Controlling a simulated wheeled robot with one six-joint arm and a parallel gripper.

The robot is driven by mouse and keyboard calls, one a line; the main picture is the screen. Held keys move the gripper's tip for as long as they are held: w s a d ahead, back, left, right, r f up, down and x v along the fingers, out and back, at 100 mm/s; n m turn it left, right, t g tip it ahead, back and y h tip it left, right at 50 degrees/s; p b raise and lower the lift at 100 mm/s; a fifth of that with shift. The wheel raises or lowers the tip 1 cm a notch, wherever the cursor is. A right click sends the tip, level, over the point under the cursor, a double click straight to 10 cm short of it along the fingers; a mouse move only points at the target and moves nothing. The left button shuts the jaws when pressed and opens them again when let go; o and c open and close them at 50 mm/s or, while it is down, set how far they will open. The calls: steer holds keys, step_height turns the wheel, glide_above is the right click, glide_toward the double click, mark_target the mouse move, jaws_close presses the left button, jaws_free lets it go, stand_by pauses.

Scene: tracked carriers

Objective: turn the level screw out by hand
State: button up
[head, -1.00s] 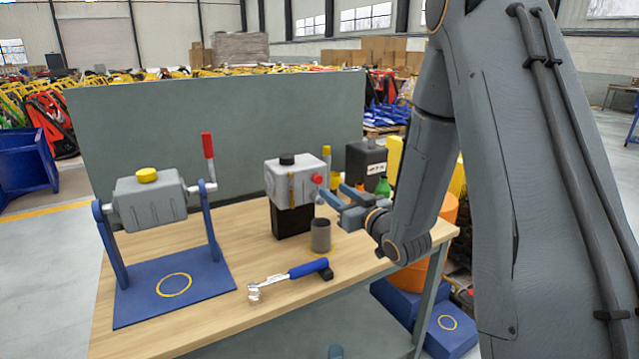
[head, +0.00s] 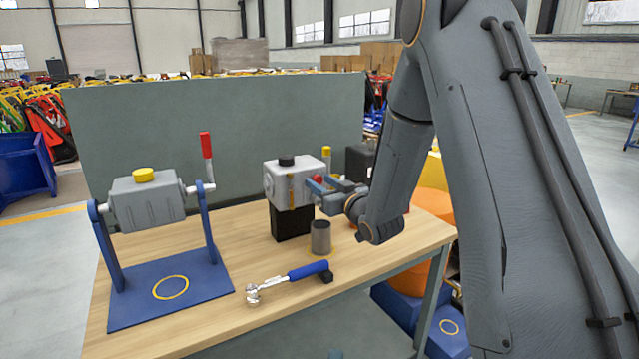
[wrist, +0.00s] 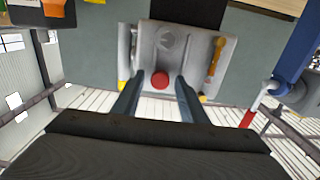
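The level screw is a round red knob (wrist: 160,80) on the end face of a grey gear housing (head: 285,178). In the wrist view it sits between my fingertips, with a gap on both sides. My gripper (wrist: 154,90) is open and its fingers point at that face. In the head view my gripper (head: 321,189) is at the housing's right end, and its fingers mostly hide the screw. The housing stands on a black block (head: 291,222) and has a black cap on top and an amber strip on its front.
A grey cup (head: 320,237) stands on the wooden table (head: 220,318) below my gripper. A blue-handled wrench (head: 303,271) lies in front. A second grey housing (head: 147,203) hangs in a blue stand (head: 150,309) at left. A grey-green panel (head: 240,120) stands behind.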

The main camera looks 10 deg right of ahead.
steer(key=c, duration=0.8)
steer(key=n+b, duration=0.3)
steer(key=n, duration=0.2)
steer(key=shift+f+b, duration=0.1)
steer(key=shift+b, duration=0.2)
steer(key=n+b, duration=0.1)
steer(key=n, duration=0.1)
steer(key=shift+n+b, duration=0.35)
steer(key=shift+n, duration=0.05)
steer(key=shift+n+b, duration=0.45)
steer(key=shift+n, duration=0.55)
